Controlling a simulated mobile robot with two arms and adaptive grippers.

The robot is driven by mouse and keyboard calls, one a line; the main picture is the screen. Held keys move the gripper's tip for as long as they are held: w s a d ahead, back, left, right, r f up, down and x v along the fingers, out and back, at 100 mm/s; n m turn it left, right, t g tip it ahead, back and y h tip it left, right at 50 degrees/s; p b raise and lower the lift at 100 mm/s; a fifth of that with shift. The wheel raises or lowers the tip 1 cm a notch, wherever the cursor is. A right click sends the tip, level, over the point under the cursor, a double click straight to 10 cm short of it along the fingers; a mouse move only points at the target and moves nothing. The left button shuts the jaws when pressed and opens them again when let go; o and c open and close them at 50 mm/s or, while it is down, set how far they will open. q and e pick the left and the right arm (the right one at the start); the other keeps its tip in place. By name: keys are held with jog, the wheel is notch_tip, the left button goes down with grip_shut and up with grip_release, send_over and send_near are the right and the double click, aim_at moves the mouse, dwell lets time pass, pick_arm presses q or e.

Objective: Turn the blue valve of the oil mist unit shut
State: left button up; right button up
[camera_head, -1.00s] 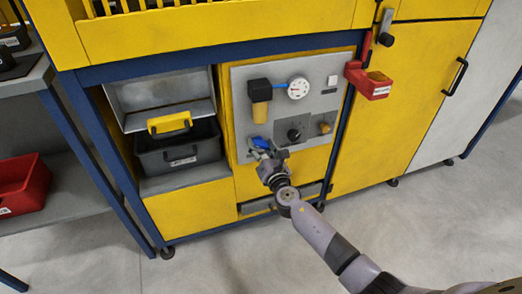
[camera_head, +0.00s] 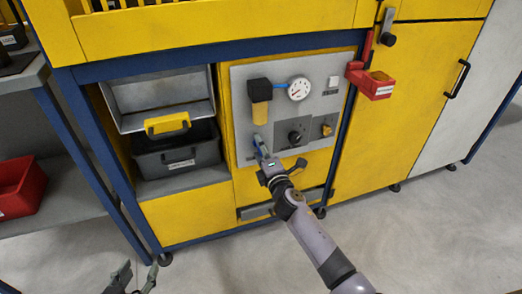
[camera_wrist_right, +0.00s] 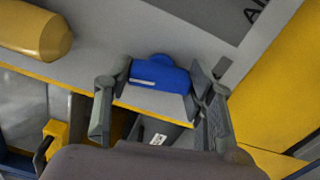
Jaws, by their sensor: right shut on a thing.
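The blue valve (camera_wrist_right: 160,75) is on the grey panel of the yellow unit. In the right wrist view its handle lies between both fingers of my right gripper (camera_wrist_right: 157,90), which is shut on it. In the head view, my right gripper (camera_head: 264,153) is at the lower left of the panel and hides most of the valve (camera_head: 257,141). My left gripper (camera_head: 131,279) shows at the bottom left edge of the head view. Its fingers are apart and empty, away from the unit.
The panel (camera_head: 290,104) also bears a gauge (camera_head: 299,88), an amber filter bowl (camera_head: 260,113) and a black knob (camera_head: 295,137). A dark crate (camera_head: 180,158) stands in the left shelf.

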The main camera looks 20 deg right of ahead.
pick_arm(q)
jog(key=shift+w+d+r, duration=0.1)
jog(key=shift+w+r, duration=0.05)
jog(key=shift+r, duration=0.05)
pick_arm(e)
jog(key=shift+m, duration=1)
jog(key=o, duration=1.2)
jog(key=shift+c, duration=0.2)
pick_arm(q)
jog(key=shift+r, duration=0.1)
pick_arm(e)
jog(key=shift+s, duration=0.1)
jog(key=s, duration=1.1)
jog(key=shift+s+d, duration=0.2)
jog(key=shift+s, duration=0.2)
